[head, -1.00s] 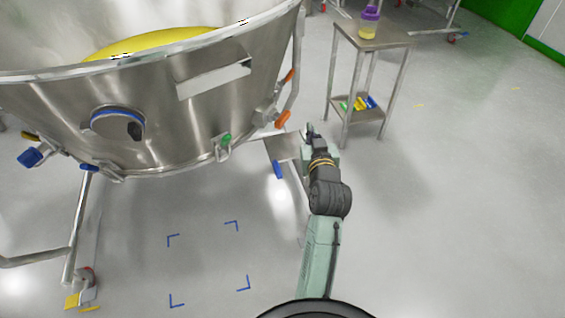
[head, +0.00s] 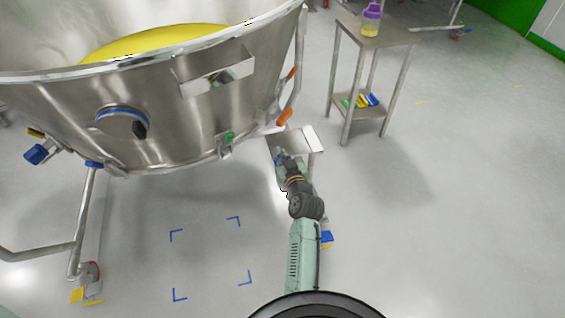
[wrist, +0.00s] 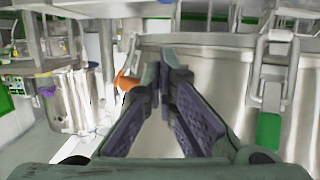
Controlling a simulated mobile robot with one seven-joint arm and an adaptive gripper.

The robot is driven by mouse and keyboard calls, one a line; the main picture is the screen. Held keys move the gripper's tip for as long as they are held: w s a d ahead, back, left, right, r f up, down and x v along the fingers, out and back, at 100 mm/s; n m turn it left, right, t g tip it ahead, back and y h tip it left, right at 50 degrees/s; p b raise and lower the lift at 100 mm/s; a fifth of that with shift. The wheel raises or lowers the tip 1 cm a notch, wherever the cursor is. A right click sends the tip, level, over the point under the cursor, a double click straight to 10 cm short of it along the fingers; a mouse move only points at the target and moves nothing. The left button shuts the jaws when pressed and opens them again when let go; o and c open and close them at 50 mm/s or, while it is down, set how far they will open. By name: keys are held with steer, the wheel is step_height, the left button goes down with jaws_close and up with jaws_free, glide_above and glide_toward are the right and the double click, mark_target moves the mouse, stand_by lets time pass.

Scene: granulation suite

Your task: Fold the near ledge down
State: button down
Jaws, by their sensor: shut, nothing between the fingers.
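A flat metal ledge (head: 297,138) stands out level at the right side of the big steel bowl, below an orange handle (head: 284,117). My gripper (head: 281,156) is at the ledge's near left part, overlapping it in the head view. I cannot tell whether it touches it or is above or below it. In the wrist view my gripper (wrist: 164,55) has its fingertips together with nothing between them. A pale metal plate edge (wrist: 100,9) crosses the top of that view; I cannot tell if it is the ledge.
The steel bowl (head: 170,125) with yellow contents (head: 150,43) fills the upper left. A small steel table (head: 385,37) with a purple-lidded jar (head: 371,20) stands beyond at right. Blue corner marks (head: 175,236) lie on the floor. The floor at right is clear.

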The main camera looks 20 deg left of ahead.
steer(key=shift+f, duration=2)
steer(key=shift+f, duration=0.1)
